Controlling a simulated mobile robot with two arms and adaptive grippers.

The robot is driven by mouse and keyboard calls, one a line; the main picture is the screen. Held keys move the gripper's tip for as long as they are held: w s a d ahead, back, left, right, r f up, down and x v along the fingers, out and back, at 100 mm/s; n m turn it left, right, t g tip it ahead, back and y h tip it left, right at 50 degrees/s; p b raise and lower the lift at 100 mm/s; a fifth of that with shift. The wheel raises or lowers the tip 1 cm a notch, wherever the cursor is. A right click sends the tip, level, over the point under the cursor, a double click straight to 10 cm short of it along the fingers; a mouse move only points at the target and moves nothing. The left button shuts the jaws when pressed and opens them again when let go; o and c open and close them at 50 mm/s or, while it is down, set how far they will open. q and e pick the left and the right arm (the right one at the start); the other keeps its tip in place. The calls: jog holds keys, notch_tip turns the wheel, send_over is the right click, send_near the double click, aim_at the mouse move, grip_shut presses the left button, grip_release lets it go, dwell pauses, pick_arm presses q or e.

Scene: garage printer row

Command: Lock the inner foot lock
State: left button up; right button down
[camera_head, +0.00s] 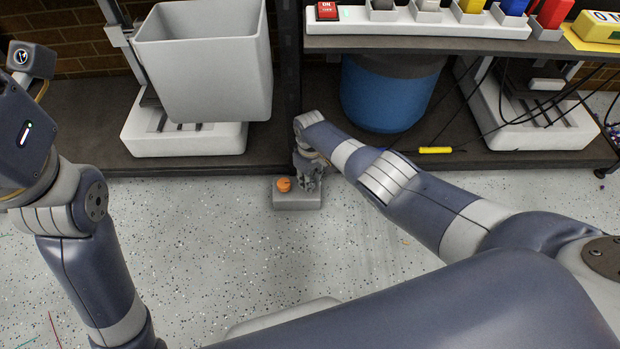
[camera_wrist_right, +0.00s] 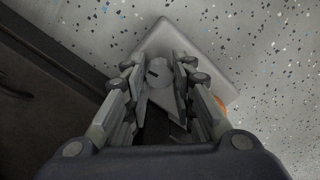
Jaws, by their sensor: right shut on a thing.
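A grey foot block (camera_head: 297,201) sits on the speckled floor at the front edge of the dark rack. An orange knob (camera_head: 284,184) stands on its left part. My right gripper (camera_head: 308,178) reaches down onto the right part of the block. In the right wrist view, the block (camera_wrist_right: 205,42) lies under my right fingers (camera_wrist_right: 160,82). They are shut around a round grey knob (camera_wrist_right: 158,72) with a dark slot, the foot lock. A sliver of orange (camera_wrist_right: 221,121) shows beside the right finger. My left arm is at the left edge; its fingers are not in view.
The dark rack's lower shelf (camera_head: 60,125) runs behind the block. On it stand a printer with a grey bin (camera_head: 205,60), a blue drum (camera_head: 385,95), another printer (camera_head: 530,120) and a yellow tool (camera_head: 435,150). A rack post (camera_head: 291,70) rises behind the block. Floor in front is clear.

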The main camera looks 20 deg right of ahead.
jog(key=shift+m, duration=1.1)
jog(key=c, duration=1.3)
grip_release()
jog(key=shift+c, duration=0.2)
jog(key=shift+r, duration=0.15)
notch_tip(320, 180, up, 12)
